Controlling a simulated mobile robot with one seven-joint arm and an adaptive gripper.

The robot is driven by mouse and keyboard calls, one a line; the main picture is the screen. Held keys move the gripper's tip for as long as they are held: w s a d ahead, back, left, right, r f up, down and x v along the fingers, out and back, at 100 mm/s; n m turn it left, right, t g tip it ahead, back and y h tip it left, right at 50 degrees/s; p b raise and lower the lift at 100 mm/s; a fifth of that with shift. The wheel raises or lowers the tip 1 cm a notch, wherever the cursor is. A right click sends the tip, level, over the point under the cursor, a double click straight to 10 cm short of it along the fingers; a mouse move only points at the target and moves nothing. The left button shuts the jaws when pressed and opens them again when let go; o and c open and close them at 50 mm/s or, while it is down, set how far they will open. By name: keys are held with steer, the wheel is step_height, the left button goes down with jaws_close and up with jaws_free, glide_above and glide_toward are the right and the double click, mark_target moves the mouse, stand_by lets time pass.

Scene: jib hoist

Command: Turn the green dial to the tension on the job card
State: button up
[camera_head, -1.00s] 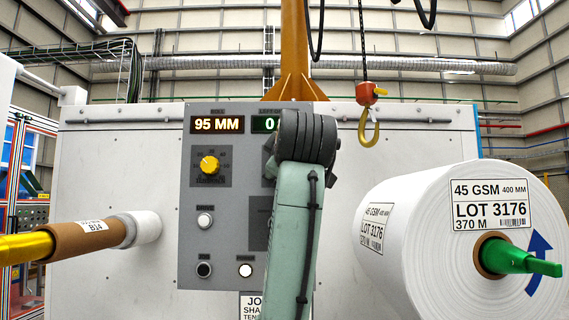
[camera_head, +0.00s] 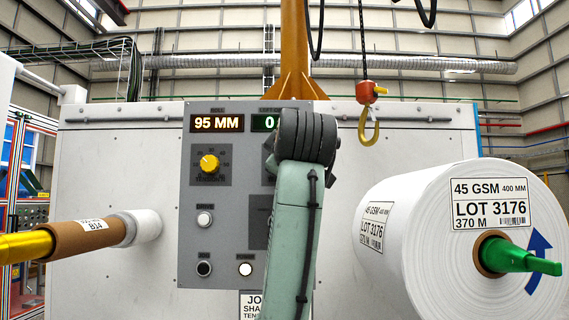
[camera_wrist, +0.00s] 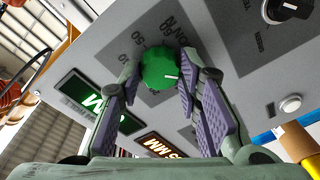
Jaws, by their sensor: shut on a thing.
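The green dial (camera_wrist: 159,68) sits on a dark panel plate in the wrist view, with a white pointer line on its face. Printed scale numbers, among them 50 and 60, show beside it. My gripper (camera_wrist: 160,82) has its two purple-padded fingers on either side of the dial, shut on it. In the head view my green arm hides the dial and the gripper. The job card (camera_head: 251,305) shows at the bottom edge, mostly cut off and partly behind my arm, so its tension value cannot be read.
The grey control panel (camera_head: 222,265) carries a yellow dial (camera_head: 209,164), a display (camera_head: 217,123) reading 95 MM, a partly hidden green display (camera_head: 264,123) and several buttons. A large white roll (camera_head: 390,225) stands right. A crane hook (camera_head: 369,125) hangs above. A brown-cored spindle (camera_head: 85,238) juts in left.

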steer(key=shift+a+n+h, duration=0.1)
steer(key=shift+n+h, duration=0.5)
steer(key=shift+n, duration=5.15)
steer(key=shift+a+n+h, duration=0.1)
steer(key=shift+n+h, duration=0.5)
steer(key=shift+n, duration=5.1)
steer(key=shift+a+n+h, duration=0.1)
steer(key=shift+n+h, duration=0.5)
steer(key=shift+n, duration=5.15)
steer(key=o, duration=1.1)
steer(key=shift+o, duration=0.2)
